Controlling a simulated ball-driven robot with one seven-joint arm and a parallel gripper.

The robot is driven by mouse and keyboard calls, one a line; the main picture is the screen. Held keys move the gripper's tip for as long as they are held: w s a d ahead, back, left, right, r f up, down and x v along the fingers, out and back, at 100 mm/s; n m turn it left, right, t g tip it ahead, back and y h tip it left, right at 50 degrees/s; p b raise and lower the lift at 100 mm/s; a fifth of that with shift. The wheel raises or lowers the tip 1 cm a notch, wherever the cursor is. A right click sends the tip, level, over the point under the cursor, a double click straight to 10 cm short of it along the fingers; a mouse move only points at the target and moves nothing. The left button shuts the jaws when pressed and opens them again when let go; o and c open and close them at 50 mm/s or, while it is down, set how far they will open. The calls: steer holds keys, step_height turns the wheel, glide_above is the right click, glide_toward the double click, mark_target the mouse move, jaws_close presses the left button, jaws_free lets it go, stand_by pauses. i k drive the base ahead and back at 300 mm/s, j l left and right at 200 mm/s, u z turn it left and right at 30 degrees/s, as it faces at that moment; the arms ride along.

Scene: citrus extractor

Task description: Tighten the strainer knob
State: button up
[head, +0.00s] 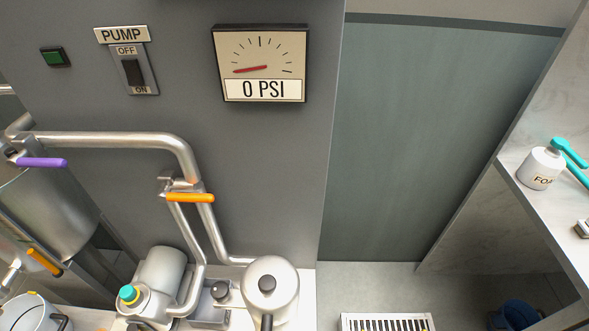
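A steel round-lidded vessel (280,306) stands at the bottom centre of the head view, with a small grey knob (266,284) in the middle of its lid. It looks like the strainer, though no label shows. The knob sits on the lid; how tight it is cannot be told. My gripper is not in view.
Steel pipes (115,139) with purple (41,162) and orange (190,198) handles run along the grey wall. The pump switch (134,72) and a gauge (261,64) reading 0 PSI hang above. A white bottle (541,167) stands on the right counter. A floor grate (345,323) lies lower right.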

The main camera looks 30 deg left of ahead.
mark_target(220, 292)
steer(key=u, duration=1.25)
steer(key=j+u, duration=0.6)
steer(key=u, duration=0.2)
steer(key=k, duration=0.05)
